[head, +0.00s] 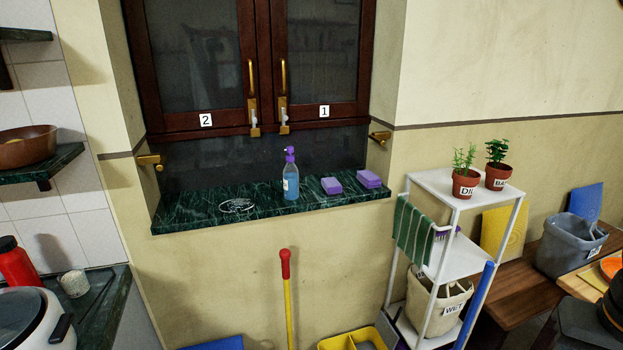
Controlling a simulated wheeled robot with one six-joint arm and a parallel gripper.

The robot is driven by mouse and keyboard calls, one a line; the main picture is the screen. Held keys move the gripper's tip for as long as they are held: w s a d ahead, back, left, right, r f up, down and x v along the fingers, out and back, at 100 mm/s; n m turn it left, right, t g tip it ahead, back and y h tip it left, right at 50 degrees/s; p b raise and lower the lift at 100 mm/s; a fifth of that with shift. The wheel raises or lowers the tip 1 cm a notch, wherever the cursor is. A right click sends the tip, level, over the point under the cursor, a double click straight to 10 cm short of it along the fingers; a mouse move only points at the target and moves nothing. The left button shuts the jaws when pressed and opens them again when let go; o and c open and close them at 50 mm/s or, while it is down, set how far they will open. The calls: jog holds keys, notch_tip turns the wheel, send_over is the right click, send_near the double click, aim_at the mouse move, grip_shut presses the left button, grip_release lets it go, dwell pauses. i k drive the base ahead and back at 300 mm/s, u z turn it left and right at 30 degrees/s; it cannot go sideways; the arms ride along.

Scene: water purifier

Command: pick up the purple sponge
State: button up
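Two purple sponges lie on the dark green marble windowsill (230,221). One purple sponge (331,187) is just right of the spray bottle, and the other purple sponge (369,180) is near the sill's right end. They lie close together with a small gap between them.
A white shelf rack (476,255) with two potted plants stands right of the sill. A red-topped yellow handle (288,300) rises below it.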

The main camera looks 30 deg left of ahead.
aim_at(331, 186)
jog(key=u, duration=0.6)
jog(key=i, duration=1.15)
jog(key=u, duration=0.85)
jog(key=i, duration=0.3)
jog(key=u, duration=0.1)
